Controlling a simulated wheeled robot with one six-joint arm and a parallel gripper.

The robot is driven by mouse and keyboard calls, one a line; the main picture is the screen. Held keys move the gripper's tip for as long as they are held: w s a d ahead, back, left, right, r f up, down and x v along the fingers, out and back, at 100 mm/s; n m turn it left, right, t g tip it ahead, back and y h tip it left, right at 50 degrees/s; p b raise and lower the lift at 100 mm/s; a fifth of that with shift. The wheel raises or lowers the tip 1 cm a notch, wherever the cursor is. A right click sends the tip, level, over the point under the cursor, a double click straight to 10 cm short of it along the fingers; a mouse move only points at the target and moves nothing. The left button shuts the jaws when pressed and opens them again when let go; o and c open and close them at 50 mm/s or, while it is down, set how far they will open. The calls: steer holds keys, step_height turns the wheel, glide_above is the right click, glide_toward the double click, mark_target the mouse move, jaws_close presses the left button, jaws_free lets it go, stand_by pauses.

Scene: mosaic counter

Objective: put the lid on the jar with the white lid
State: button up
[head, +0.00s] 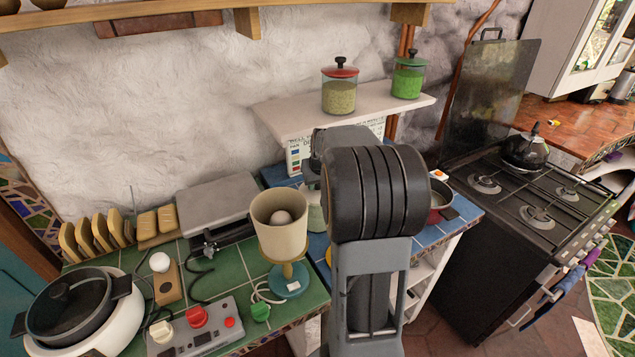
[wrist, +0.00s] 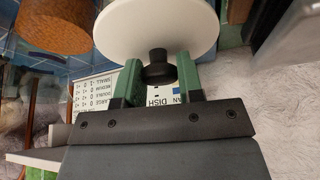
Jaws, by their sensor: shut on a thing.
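My gripper (wrist: 159,78) is shut on the black knob (wrist: 157,70) of the white lid (wrist: 155,27), a round white disc in the wrist view. Its green fingers stand on either side of the knob. In the head view my arm covers most of the gripper and lid. A pale jar-like shape (head: 316,217) shows below the gripper on the blue-tiled counter, partly hidden by my arm. I cannot tell whether the lid touches it.
Jars with red (head: 340,86) and green (head: 409,75) lids stand on the white wall shelf (head: 283,112). A cream-shaded lamp (head: 279,228) stands left of my arm. A dark red pot (head: 437,202) is to its right. A printed sign (head: 300,160) leans behind.

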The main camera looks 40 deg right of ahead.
steer(key=shift+f+b, duration=0.5)
steer(key=shift+b, duration=0.1)
stand_by(0.9)
steer(key=o, duration=1.5)
steer(key=shift+r, duration=0.1)
steer(key=shift+r+p, duration=2.4)
steer(key=shift+r, duration=1.05)
steer(key=shift+a, duration=0.1)
